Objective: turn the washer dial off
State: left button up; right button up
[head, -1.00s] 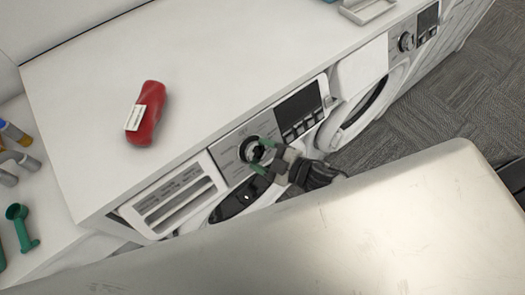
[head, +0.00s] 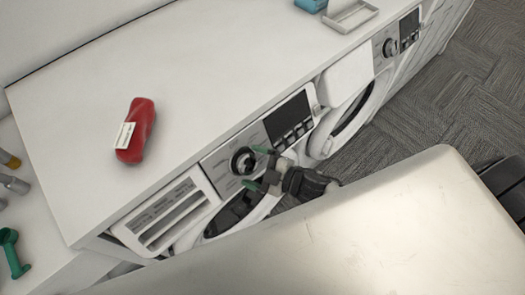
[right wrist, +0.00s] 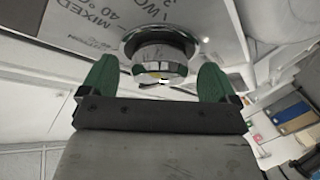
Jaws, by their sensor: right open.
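The washer dial (head: 243,161) is a round dark and chrome knob on the washer's front panel (head: 217,166), left of a dark display. My right gripper (head: 254,167) is open in front of the panel, just right of the dial in the head view. In the right wrist view the chrome dial (right wrist: 160,52) lies between and beyond the two green fingertips (right wrist: 157,75). The fingers appear apart from it on both sides. Printed wash labels show on the panel behind it. My left gripper is not in view.
A red packet (head: 135,131) with a white label lies on the white top. A second machine with its own dial (head: 389,48) stands at the right. A detergent drawer (head: 167,213) is left of the dial. A green object (head: 12,252) stands at the lower left.

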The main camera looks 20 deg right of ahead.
jog(key=b+v, duration=0.2)
jog(key=v, duration=0.8)
jog(key=shift+s+d, duration=0.2)
jog(key=shift+s, duration=0.05)
